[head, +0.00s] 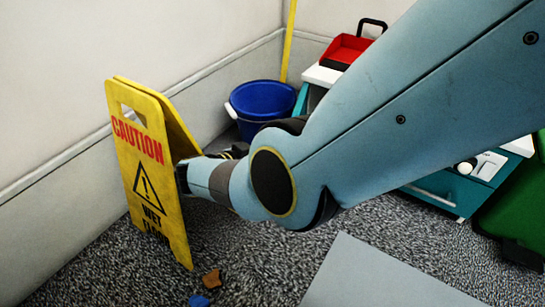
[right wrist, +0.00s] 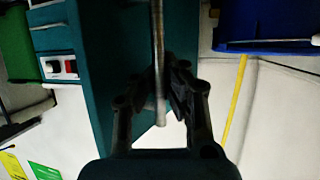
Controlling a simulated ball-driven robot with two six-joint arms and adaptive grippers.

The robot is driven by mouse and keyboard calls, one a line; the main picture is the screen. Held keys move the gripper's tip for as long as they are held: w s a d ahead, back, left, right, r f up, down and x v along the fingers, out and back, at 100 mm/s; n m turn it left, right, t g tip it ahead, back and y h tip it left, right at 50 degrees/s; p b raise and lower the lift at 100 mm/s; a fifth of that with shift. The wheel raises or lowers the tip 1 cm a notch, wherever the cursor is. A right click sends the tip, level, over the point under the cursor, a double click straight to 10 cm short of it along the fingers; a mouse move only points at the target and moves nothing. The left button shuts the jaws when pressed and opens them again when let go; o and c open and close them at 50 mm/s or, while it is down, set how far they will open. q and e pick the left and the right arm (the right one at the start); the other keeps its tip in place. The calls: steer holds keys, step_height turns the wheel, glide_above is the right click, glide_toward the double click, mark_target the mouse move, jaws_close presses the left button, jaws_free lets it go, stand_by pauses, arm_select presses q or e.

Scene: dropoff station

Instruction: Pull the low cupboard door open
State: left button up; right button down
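The low cupboard is a teal and white unit (head: 437,190), mostly hidden behind my right arm in the head view. In the right wrist view a teal panel (right wrist: 105,75), which looks like its door, stands beside a straight metal handle bar (right wrist: 158,45). My right gripper (right wrist: 167,85) has its dark fingers close in on both sides of that bar and appears shut on it. The head view does not show these fingers; the arm covers them. How far the door stands open cannot be told. My left gripper is not in view.
A yellow caution sign (head: 150,170) stands at left, close to my arm. A blue bucket (head: 262,102) and a red dustpan (head: 347,50) are at the back. A green bin (head: 515,205) stands at right. Small brown (head: 212,279) and blue (head: 199,300) pieces lie on the carpet.

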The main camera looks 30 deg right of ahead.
steer(key=shift+s+a+f, duration=0.25)
steer(key=shift+a+f, duration=0.1)
steer(key=shift+a, duration=0.1)
steer(key=c, duration=1.5)
jaws_free()
steer(key=shift+w+r, duration=0.1)
steer(key=shift+o, duration=0.6)
steer(key=shift+w, duration=0.1)
steer(key=shift+d+r, duration=0.1)
steer(key=shift+r, duration=0.05)
